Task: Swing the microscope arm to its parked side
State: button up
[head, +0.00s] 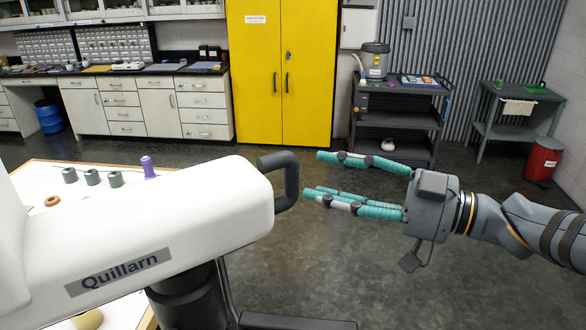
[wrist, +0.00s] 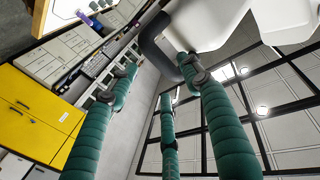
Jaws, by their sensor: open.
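The white microscope arm (head: 150,225), labelled "Quillarn", reaches in from the left in the head view. A dark grey loop handle (head: 291,180) sticks out of its right end. In the wrist view the handle (wrist: 157,45) and the white body (wrist: 205,22) show at the top, beyond the fingertips. My gripper (head: 318,178) has teal ribbed fingers and points left at the handle. Its fingers are open and empty, and their tips look close to the handle. I cannot tell whether any finger touches it.
A white table (head: 120,310) at left carries small grey-green spools (head: 92,177), a purple one (head: 149,167) and a brown ring (head: 52,201). A yellow cabinet (head: 258,70), a dark cart (head: 395,120) and a red bin (head: 543,160) stand behind. The floor between is clear.

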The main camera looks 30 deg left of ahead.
aim_at(293, 175)
jog(key=a, duration=0.2)
jog(key=a+p, duration=0.1)
jog(key=a, duration=0.1)
jog(key=s+a, duration=0.1)
jog(key=a, duration=0.1)
jog(key=shift+a+p, duration=0.2)
jog(key=shift+p, duration=0.1)
jog(key=shift+c, duration=1.3)
grip_shut()
